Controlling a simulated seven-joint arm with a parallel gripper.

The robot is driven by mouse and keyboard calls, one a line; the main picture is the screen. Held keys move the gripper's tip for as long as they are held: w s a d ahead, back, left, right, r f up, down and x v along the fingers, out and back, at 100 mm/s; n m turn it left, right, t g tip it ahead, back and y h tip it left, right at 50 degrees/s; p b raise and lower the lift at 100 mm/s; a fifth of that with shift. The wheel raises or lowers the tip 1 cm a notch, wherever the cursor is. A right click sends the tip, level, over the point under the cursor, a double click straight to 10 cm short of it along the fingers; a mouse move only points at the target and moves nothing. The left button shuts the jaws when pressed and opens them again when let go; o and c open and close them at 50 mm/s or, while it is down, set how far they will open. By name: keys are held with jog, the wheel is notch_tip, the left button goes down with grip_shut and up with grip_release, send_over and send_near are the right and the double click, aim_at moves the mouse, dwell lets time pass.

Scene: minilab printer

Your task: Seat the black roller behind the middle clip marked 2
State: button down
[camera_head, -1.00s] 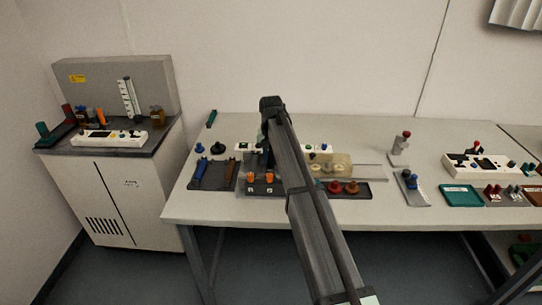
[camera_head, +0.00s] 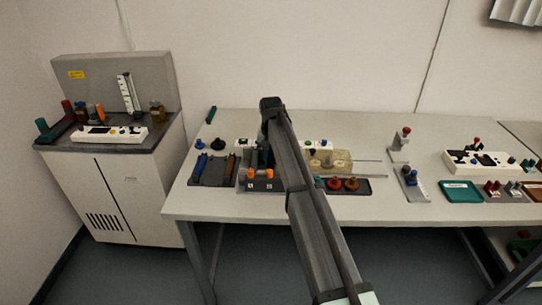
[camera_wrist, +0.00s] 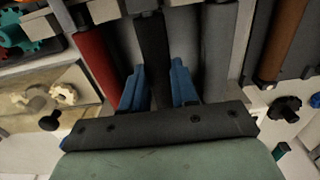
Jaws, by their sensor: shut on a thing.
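My gripper (camera_wrist: 158,68) has two blue fingers, one on each side of the black roller (camera_wrist: 152,45) in the wrist view, and is shut on it. The black roller lies lengthwise between a red roller (camera_wrist: 97,62) on its left and a grey roller (camera_wrist: 218,50) on its right. Pale clip-like parts (camera_wrist: 101,10) show at the top edge, near the rollers' far ends. I cannot read a 2 on any of them, and I cannot tell whether the black roller is behind a clip. In the head view my arm hides most of the roller unit and the gripper's fingertips.
A brown roller (camera_wrist: 288,35) lies in a dark tray on the right of the wrist view. That tray (camera_head: 213,170) is left of the unit in the head view. Orange knobs (camera_head: 250,173) stand at the unit's front. Red and brown knobs (camera_head: 342,183) sit to its right.

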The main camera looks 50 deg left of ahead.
jog(key=shift+f, duration=0.1)
jog(key=c, duration=0.8)
grip_release()
jog(key=shift+r, duration=4.5)
